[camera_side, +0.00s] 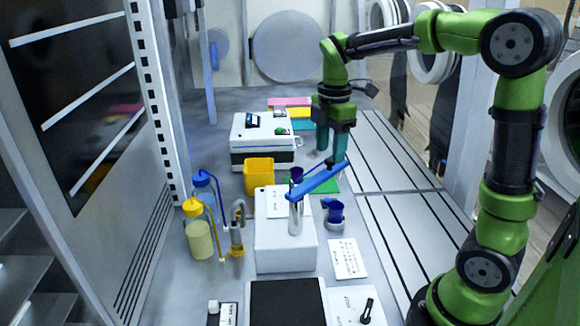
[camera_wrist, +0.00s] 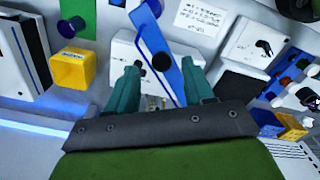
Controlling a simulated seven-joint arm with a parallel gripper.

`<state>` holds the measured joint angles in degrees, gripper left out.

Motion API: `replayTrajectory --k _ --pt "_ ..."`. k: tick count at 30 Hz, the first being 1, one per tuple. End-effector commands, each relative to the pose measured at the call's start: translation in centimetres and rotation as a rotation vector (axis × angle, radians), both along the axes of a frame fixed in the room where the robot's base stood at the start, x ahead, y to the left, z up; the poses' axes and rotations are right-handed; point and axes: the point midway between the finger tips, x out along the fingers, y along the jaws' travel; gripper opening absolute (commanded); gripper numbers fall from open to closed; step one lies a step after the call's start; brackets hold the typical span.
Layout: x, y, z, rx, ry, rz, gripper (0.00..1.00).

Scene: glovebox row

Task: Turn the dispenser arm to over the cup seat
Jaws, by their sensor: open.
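The blue dispenser arm (camera_side: 318,179) sits atop a silver post (camera_side: 295,218) on a white box (camera_side: 285,250). In the side view it slants up and right, its free end beyond the cup. A blue cup (camera_side: 336,211) stands in the pale ring-shaped cup seat (camera_side: 334,225), right of the box. My gripper (camera_side: 331,158) is open, pointing down by the free end. In the wrist view the dispenser arm (camera_wrist: 157,45) passes between the fingers of my gripper (camera_wrist: 160,68). I see no finger pressed on it; whether the tips reach its height is unclear.
A yellow bin (camera_side: 258,177) and a white device (camera_side: 262,138) stand behind the box. Bottles (camera_side: 200,237) with tubes are at left. A white card (camera_side: 347,258) lies in front of the cup. A slotted metal plate (camera_side: 400,200) lies to the right, clear.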

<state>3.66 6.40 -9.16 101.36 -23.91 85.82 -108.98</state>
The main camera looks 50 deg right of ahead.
Motion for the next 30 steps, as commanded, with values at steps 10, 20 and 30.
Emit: replayTrajectory --k 10,20,30 --pt "0.1 0.0 8.5 -0.003 -0.008 -0.001 0.52" --pt "0.1 0.0 14.1 -0.001 -0.004 0.001 0.52" --pt "0.0 0.0 15.0 0.000 -0.002 0.000 0.52"
